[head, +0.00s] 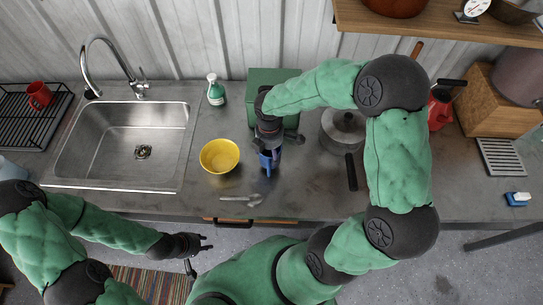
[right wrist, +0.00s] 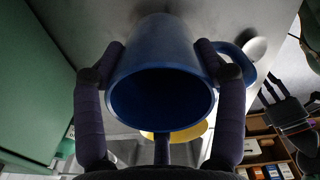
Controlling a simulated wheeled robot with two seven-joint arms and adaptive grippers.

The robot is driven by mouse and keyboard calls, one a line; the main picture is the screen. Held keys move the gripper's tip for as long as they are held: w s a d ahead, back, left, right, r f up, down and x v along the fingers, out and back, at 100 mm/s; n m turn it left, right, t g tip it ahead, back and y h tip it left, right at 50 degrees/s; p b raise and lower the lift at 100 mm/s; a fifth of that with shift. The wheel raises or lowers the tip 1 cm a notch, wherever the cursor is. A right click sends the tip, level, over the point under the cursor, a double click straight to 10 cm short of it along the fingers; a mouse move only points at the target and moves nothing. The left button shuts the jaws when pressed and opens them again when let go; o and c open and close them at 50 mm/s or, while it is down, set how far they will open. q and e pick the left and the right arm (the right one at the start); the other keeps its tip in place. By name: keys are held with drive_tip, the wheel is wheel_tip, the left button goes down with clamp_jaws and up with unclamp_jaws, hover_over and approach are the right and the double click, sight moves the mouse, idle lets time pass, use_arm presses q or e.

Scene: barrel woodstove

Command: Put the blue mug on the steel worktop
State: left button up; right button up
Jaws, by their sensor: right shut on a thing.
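The blue mug (head: 268,161) is at the steel worktop (head: 305,195), just right of the yellow bowl. My right gripper (head: 269,147) comes down over it from above and is shut on it. In the right wrist view the fingers lie along both sides of the mug (right wrist: 160,95), its open mouth faces the camera and its handle is at right. I cannot tell whether its base touches the worktop. My left gripper (head: 205,243) is empty, fingers spread, in front of the counter at lower left.
The yellow bowl (head: 220,156) and a spoon (head: 241,198) lie close by. A lidded pot (head: 342,130) stands to the right, a green box (head: 270,85) behind.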

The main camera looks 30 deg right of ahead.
drive_tip(key=shift+s+d+f, duration=0.15)
drive_tip(key=shift+d+f, duration=0.1)
drive_tip(key=shift+f, duration=0.1)
wheel_tip(320, 180, down, 2)
drive_tip(key=shift+f+b, duration=0.25)
drive_tip(key=shift+b, duration=0.1)
drive_tip(key=shift+f, duration=0.3)
drive_tip(key=shift+f, duration=0.1)
drive_tip(key=o, duration=1.4)
